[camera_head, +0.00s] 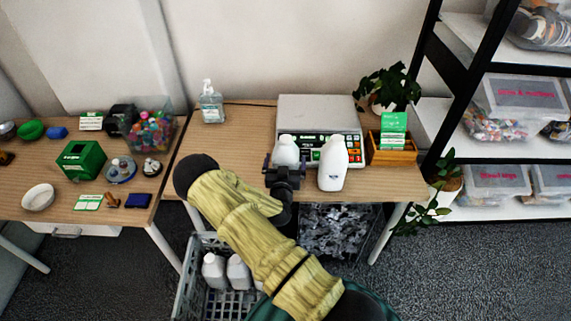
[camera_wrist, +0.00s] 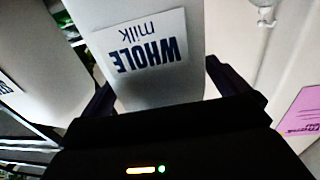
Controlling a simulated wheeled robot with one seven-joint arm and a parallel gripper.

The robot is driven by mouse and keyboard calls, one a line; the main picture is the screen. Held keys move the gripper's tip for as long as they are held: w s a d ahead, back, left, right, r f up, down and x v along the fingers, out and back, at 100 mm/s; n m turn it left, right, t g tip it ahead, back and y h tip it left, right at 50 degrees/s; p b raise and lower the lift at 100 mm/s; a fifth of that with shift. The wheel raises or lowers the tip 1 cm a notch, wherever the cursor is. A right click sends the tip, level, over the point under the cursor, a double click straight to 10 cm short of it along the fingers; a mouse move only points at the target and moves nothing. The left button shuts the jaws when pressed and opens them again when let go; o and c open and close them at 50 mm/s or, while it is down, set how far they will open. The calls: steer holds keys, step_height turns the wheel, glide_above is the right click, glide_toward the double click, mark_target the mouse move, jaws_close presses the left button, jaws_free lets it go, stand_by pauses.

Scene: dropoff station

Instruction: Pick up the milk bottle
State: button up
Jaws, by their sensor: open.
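A white milk bottle (camera_head: 285,148) stands on the right table in front of the scale. In the wrist view the same bottle (camera_wrist: 150,85) fills the middle, with an upside-down "WHOLE milk" label. My gripper (camera_head: 285,166) is at this bottle, and its open fingers (camera_wrist: 160,92) lie on either side of it. I cannot tell whether either finger touches it. The bottle's lower part is hidden behind my gripper. A second white bottle (camera_head: 332,165) stands close to the right in the head view and shows at the left of the wrist view (camera_wrist: 35,65).
A scale (camera_head: 318,104) stands right behind the bottles. A wooden box (camera_head: 391,156) with a green card and a plant (camera_head: 388,88) are to the right. A pump bottle (camera_head: 211,103) stands at the back left. A grey crate (camera_head: 195,245) with white bottles is below.

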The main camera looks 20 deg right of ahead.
steer(key=shift+x, duration=0.85)
steer(key=c, duration=0.9)
